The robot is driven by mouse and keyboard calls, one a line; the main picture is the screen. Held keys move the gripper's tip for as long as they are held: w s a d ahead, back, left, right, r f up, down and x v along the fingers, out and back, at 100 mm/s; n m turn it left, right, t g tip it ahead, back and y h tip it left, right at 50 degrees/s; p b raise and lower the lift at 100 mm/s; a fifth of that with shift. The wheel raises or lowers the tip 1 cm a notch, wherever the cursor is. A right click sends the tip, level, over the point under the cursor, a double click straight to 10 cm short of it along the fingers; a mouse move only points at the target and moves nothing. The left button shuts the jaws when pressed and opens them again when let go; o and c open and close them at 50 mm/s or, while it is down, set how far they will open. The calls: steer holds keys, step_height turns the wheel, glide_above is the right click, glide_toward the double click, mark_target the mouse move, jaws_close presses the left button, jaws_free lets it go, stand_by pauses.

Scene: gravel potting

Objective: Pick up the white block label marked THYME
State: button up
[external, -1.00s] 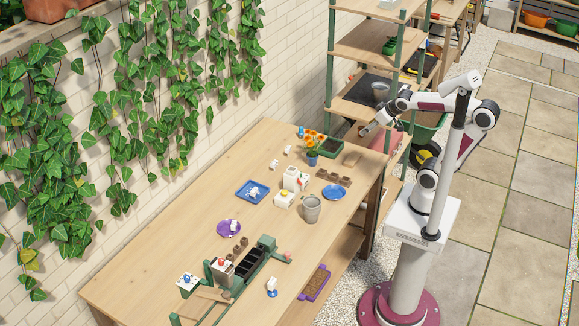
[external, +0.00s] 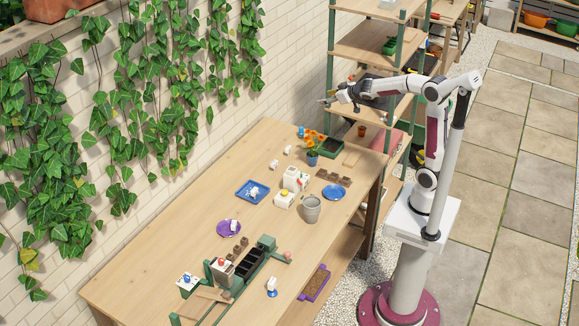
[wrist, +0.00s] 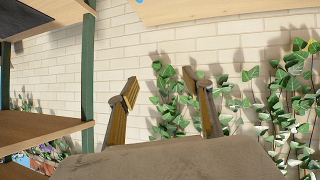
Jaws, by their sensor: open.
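Several small white blocks lie on the wooden table (external: 165,245). One (external: 287,150) and another (external: 274,164) lie on the bare top near the back. One (external: 254,191) lies in the blue tray (external: 240,193), and one (external: 234,225) is on the purple plate (external: 221,231). No lettering is readable, so I cannot tell which is marked THYME. My gripper (external: 325,101) is open and empty, high above the table's far end and away from all blocks. Its spread fingers (wrist: 160,85) show in the wrist view against the brick wall, with no block in sight.
A potted orange flower (external: 312,150), a blue plate (external: 335,192), a grey bucket (external: 311,209) and larger white boxes (external: 295,181) crowd the table's right half. A green rack (external: 246,262) stands at the front. A shelf unit (external: 362,47) rises close to my arm. The table's left is clear.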

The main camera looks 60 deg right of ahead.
steer(key=w+d+f+n+t+y, duration=0.15)
steer(key=w+f, duration=0.25)
steer(key=w, duration=0.5)
steer(key=n+y, duration=0.2)
steer(key=y, duration=0.4)
glide_above(290, 148)
steer(key=s+d, duration=0.2)
steer(key=d, duration=0.3)
step_height(290, 148, down, 16)
steer(key=r, duration=0.1)
steer(key=f+g+y, duration=0.1)
steer(key=f, duration=0.2)
steer(key=s+a+f+g+y, duration=0.1)
steer(key=f, duration=0.3)
steer(key=s+f+g+y, duration=0.1)
steer(key=f, duration=0.3)
steer(key=shift+s+a+n, duration=0.1)
steer(key=shift+a+n, duration=0.05)
steer(key=shift+n, duration=0.1)
steer(key=shift+x, duration=1.3)
steer(key=shift+f, duration=0.1)
steer(key=shift+x, duration=2.6)
steer(key=shift+s+f, duration=0.15)
steer(key=shift+f, duration=0.05)
